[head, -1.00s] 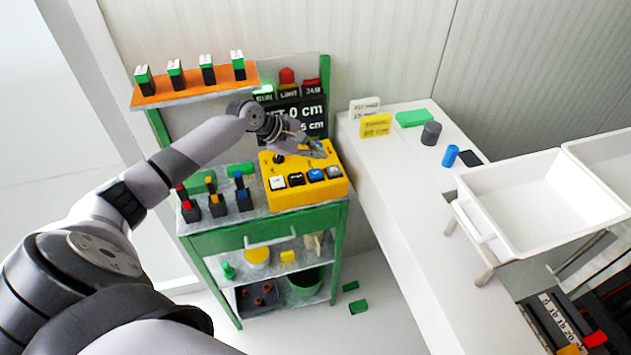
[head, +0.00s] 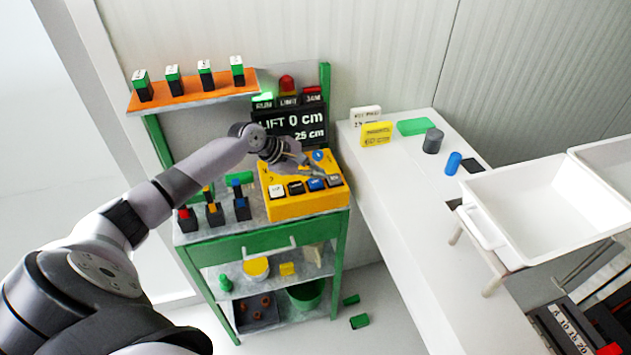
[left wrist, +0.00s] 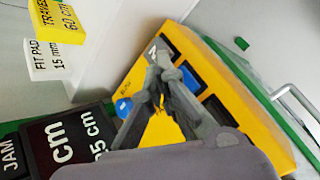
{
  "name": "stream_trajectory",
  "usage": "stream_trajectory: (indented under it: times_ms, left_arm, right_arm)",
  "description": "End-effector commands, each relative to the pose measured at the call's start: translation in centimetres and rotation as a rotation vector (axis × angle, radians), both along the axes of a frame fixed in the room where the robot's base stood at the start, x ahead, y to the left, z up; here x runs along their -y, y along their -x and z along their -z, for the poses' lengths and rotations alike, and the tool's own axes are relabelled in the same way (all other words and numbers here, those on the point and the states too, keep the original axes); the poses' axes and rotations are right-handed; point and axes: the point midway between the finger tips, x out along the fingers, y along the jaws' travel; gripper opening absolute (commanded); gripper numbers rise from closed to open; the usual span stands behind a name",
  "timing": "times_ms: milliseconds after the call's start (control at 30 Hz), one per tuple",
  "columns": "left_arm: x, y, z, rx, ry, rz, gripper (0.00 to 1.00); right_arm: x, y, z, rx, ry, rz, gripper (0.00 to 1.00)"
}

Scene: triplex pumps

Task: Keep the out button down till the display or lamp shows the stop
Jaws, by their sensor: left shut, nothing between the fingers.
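The yellow control box (head: 300,208) stands on the green cart, with a row of white (head: 277,191), black (head: 296,188), blue (head: 316,184) and dark (head: 335,181) buttons. Their labels are too small to read, so I cannot tell which is the out button. My left gripper (head: 323,176) is shut and empty, its tips over the right end of the row. In the left wrist view its fingers (left wrist: 157,52) hide part of the row; contact is unclear. The display (head: 290,126) reads LIFT 0 cm and 25 cm. The RUN lamp (head: 263,99) glows green.
A red dome lamp (head: 287,83) sits above LIMIT, beside the JAM sign (head: 312,95). A blue round knob (head: 318,156) is behind the buttons. Several coloured switches stand left of the box. A white table (head: 395,215) with small objects lies right.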

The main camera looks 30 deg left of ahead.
Motion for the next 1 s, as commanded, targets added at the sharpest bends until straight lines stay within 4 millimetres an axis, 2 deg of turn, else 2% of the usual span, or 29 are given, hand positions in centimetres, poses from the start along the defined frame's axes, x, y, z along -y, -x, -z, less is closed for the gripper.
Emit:
stream_trajectory:
  times_ms: [767,1000]
  left_arm:
    - [-0.01,0.01,0.02,0.0,0.0,0.0,0.0]
    - [-0.02,0.04,0.62,-0.002,0.0,-0.001,0.0]
  right_arm:
    - [0.01,-0.03,-0.03,0.001,0.0,0.0,0.47]
    - [0.02,-0.03,-0.6,0.001,0.0,0.0,0.47]
